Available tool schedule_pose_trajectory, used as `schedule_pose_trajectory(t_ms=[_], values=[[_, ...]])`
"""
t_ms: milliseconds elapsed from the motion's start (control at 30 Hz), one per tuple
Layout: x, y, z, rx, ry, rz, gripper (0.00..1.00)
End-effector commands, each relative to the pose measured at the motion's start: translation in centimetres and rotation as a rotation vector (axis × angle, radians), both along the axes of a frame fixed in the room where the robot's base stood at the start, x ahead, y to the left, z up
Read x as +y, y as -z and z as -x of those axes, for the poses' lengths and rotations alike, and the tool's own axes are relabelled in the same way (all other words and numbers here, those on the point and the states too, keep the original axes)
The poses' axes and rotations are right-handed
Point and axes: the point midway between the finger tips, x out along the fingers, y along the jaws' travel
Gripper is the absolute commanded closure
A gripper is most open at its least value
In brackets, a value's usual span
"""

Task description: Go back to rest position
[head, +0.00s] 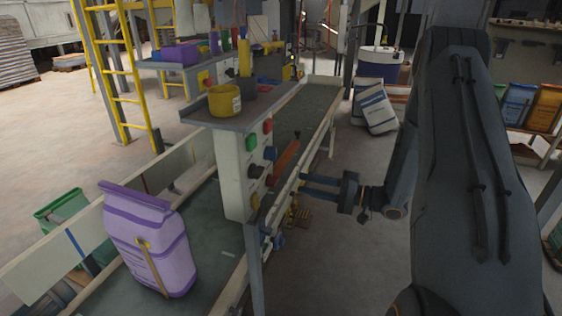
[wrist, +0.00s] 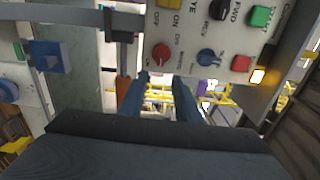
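My gripper (head: 303,185) hangs to the right of the control box, its two dark fingers pointing left toward the button face. In the wrist view my gripper (wrist: 164,84) has its fingers apart with nothing between them, so it is open and empty. The white control box (head: 231,170) carries several buttons and knobs. In the wrist view, a red knob (wrist: 162,52), a blue knob (wrist: 208,58) and a green button (wrist: 261,16) show above the fingertips. A small lamp (wrist: 257,76) glows yellow. I cannot tell whether the fingertips touch the panel.
A purple sack (head: 151,240) stands on the conveyor (head: 210,285) at left. A yellow tub (head: 225,101) sits on the shelf above the box. An orange bar (head: 285,158) and conveyor rail lie close to my gripper. White sacks (head: 375,106) stand behind.

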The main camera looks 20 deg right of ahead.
Motion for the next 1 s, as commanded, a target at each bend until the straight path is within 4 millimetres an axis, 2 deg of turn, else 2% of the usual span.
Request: schedule_pose_trajectory(t_ms=[133, 233, 400, 500, 567, 667, 767, 867, 1000], values=[[0.2, -0.1, -0.5, -0.009, 0.012, 0.029, 0.7], [0.6, -0.4, -2.3, -0.042, 0.066, 0.153, 0.7], [0.7, -1.2, -6.2, -0.1, 0.208, 0.538, 0.7], [0.2, -1.9, -7.1, -0.098, 0.267, 0.777, 0.7], [-0.1, -2.3, -6.9, -0.082, 0.285, 0.912, 0.7], [-0.4, -3.0, -5.4, -0.033, 0.284, 1.117, 0.7], [-0.3, -3.6, -2.5, 0.042, 0.243, 1.294, 0.7], [0.4, -4.1, 1.7, 0.132, 0.158, 1.431, 0.7], [2.5, -4.8, 9.1, 0.259, -0.027, 1.549, 0.7]])
